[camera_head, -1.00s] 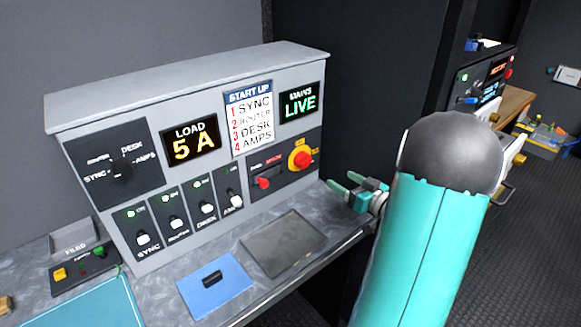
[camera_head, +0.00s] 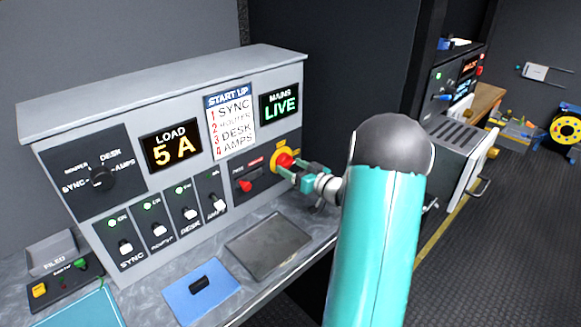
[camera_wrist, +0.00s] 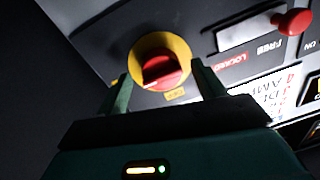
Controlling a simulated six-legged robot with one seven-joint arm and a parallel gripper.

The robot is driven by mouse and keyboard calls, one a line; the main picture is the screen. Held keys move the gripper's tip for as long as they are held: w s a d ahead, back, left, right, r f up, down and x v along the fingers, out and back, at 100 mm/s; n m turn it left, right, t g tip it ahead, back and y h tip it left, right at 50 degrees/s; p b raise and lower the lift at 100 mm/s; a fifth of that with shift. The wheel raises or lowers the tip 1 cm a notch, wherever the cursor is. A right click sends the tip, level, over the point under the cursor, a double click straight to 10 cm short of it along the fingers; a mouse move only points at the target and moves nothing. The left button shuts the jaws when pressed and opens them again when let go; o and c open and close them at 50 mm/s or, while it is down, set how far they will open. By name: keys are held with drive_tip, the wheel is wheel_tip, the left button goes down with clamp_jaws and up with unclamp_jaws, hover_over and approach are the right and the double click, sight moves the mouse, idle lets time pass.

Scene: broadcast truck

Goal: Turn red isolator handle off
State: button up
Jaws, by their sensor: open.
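The red isolator handle (camera_head: 284,160) sits on a round yellow plate at the right end of the grey panel. In the wrist view the red handle (camera_wrist: 160,70) shows between my two fingers, with the yellow plate (camera_wrist: 178,48) around it. My gripper (camera_head: 297,170) is open, its green fingertips close in front of the handle. In the wrist view my gripper (camera_wrist: 160,85) has a finger on each side of the handle; I cannot tell whether they touch it. The mains display (camera_head: 279,104) reads LIVE.
A smaller red lever (camera_head: 246,185) sits left of the isolator, also seen in the wrist view (camera_wrist: 293,21). Several toggle switches (camera_head: 160,230) line the panel below the LOAD 5 A display (camera_head: 171,148). A blue mat (camera_head: 190,300) and a dark tray (camera_head: 290,250) lie on the counter.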

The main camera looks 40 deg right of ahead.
drive_tip(key=shift+w+a, duration=0.1)
drive_tip(key=shift+w, duration=0.4)
drive_tip(key=c, duration=0.9)
drive_tip(key=shift+c, duration=0.2)
